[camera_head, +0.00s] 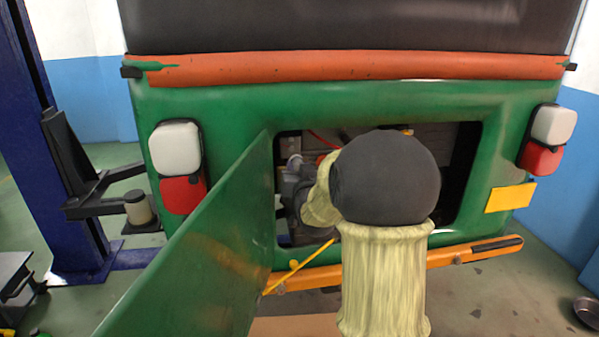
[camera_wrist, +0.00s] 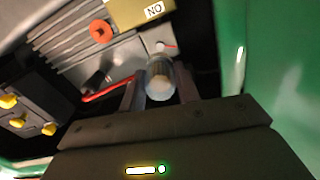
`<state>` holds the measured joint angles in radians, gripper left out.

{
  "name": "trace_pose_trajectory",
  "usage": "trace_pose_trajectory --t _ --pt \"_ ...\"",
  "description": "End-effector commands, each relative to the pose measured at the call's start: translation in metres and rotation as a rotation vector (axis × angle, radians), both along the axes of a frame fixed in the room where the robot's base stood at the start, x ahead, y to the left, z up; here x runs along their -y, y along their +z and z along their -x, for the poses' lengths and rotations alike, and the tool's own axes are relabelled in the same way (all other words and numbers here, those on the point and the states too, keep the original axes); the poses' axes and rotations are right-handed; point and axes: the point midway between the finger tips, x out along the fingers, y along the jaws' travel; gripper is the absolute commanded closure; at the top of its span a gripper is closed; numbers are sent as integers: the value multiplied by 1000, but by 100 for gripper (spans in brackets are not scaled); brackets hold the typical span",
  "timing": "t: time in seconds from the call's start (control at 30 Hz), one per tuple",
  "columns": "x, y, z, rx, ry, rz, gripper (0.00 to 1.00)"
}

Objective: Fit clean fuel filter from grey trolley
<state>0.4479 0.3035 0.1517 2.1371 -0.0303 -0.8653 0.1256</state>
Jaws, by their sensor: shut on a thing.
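In the wrist view, my gripper (camera_wrist: 160,92) is shut on the fuel filter (camera_wrist: 160,79), a small clear-grey cylinder with a pale round end facing the camera. A red hose (camera_wrist: 107,91) ends close to the filter's left. In the head view, my arm reaches into the rear engine opening of the green rickshaw (camera_head: 330,107), and hides much of the bay. The filter cannot be made out clearly there.
The open green hatch door (camera_head: 205,245) stands left of my arm, with a yellow stay (camera_head: 297,265) at its lower edge. A dark-topped grey trolley (camera_head: 15,280) shows at left.

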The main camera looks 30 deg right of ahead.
Motion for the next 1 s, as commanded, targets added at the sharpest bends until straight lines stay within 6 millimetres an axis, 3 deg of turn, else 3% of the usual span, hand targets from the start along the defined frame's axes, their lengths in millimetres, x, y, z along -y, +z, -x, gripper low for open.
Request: trace_pose_trajectory --t 0.13,0.7,1.0 --pt "0 -4 -1 -43 1 162 88" --pt "16 1 -55 -41 0 146 88" --pt "20 0 -68 -41 0 146 88"
